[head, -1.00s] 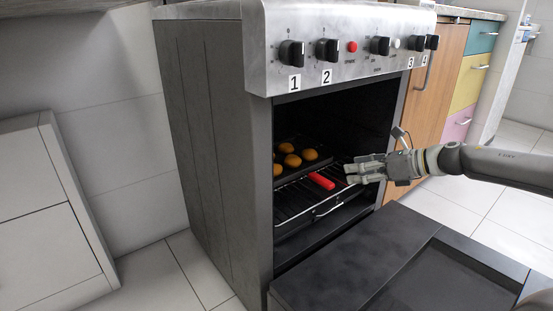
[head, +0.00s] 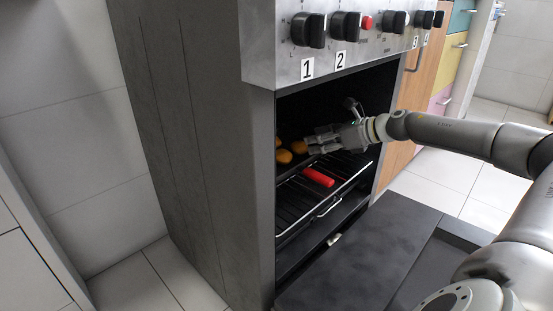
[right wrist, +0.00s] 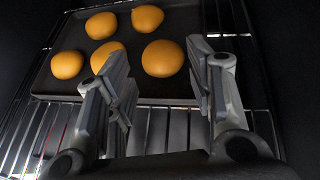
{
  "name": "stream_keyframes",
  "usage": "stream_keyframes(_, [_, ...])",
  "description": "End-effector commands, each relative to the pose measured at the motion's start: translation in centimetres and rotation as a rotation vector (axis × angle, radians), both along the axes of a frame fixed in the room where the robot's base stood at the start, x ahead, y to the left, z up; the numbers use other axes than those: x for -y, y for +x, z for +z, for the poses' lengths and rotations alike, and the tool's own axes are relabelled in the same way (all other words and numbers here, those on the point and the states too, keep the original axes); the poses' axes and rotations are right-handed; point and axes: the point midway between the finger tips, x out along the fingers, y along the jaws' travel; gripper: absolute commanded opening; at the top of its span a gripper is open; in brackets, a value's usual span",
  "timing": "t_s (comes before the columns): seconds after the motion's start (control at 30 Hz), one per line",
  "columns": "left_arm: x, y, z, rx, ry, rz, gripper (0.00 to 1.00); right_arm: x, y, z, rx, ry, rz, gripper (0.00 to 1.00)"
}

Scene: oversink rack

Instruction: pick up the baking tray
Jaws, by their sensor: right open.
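The baking tray (right wrist: 186,22) is dark and flat and carries several round golden buns (right wrist: 163,58) in the right wrist view. It lies on the wire rack inside the oven. In the head view my right arm and the dark oven interior hide most of it, and only some buns (head: 284,156) show clearly. My right gripper (head: 309,144) reaches into the oven at the tray. In the right wrist view the gripper (right wrist: 159,62) is open and empty, its two fingers apart at the tray's near edge. I cannot tell whether they touch it. My left gripper is out of view.
The wire rack (head: 334,206) sits in the oven, with a red handle-like object (head: 319,177) near its front. The lowered oven door (head: 355,250) lies in front. The knobbed control panel (head: 270,55) is above the opening, and the oven's side wall is on the left.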

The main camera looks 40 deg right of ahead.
Motion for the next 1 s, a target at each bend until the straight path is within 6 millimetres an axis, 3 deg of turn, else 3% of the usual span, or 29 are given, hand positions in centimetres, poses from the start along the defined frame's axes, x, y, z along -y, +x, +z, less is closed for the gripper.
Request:
stream_keyframes(0.6, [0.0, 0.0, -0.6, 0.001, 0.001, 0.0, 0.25, -1.1, 4.1, -2.1, 0.003, 0.003, 0.001, 0.49])
stream_keyframes(1.0, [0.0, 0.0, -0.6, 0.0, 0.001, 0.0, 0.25, -1.2, 4.6, -2.4, 0.001, 0.001, -0.001, 0.49])
